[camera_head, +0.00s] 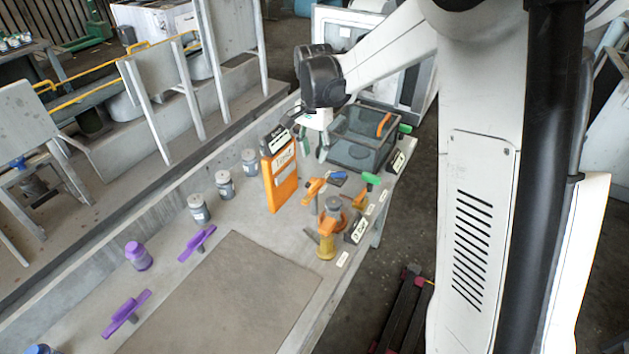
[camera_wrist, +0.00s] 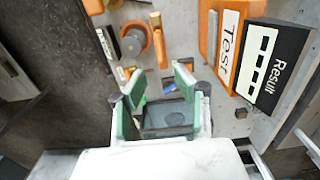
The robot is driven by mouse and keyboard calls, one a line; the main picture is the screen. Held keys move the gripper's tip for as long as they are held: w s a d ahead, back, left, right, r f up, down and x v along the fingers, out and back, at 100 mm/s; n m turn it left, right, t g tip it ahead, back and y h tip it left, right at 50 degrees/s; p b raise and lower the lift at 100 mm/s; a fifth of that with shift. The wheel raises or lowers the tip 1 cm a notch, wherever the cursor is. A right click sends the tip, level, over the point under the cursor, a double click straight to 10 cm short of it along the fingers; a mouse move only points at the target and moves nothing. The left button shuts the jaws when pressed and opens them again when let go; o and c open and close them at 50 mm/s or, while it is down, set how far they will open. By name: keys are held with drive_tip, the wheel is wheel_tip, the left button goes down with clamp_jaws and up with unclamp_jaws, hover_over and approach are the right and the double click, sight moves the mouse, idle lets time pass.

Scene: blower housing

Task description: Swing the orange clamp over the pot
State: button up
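A grey cylindrical pot (camera_head: 333,205) stands on the bench's right part with orange and yellow parts around it. In the wrist view the grey pot (camera_wrist: 131,43) sits in an orange ring, and an orange bar (camera_wrist: 159,48), which looks like the clamp, lies just to its right. I cannot tell whether the bar joins the ring. My gripper (camera_head: 320,147) hangs above the bench, behind the pot and beside the dark bin. In the wrist view my gripper (camera_wrist: 159,82) has its green-padded fingers apart, with nothing held between them. It is apart from the orange bar.
An orange "Test" holder (camera_head: 281,180) stands left of the pot, with a black "Result" sign (camera_wrist: 274,68) by it. A dark clear-walled bin (camera_head: 353,154) is behind. Several small tools lie near the pot. Grey jars and purple items are left. The brown mat (camera_head: 225,300) is bare.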

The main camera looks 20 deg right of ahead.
sight(314, 183)
wheel_tip(314, 183, down, 12)
drive_tip(key=shift+f+p, duration=0.1)
drive_tip(key=shift+p, duration=0.25)
clamp_jaws()
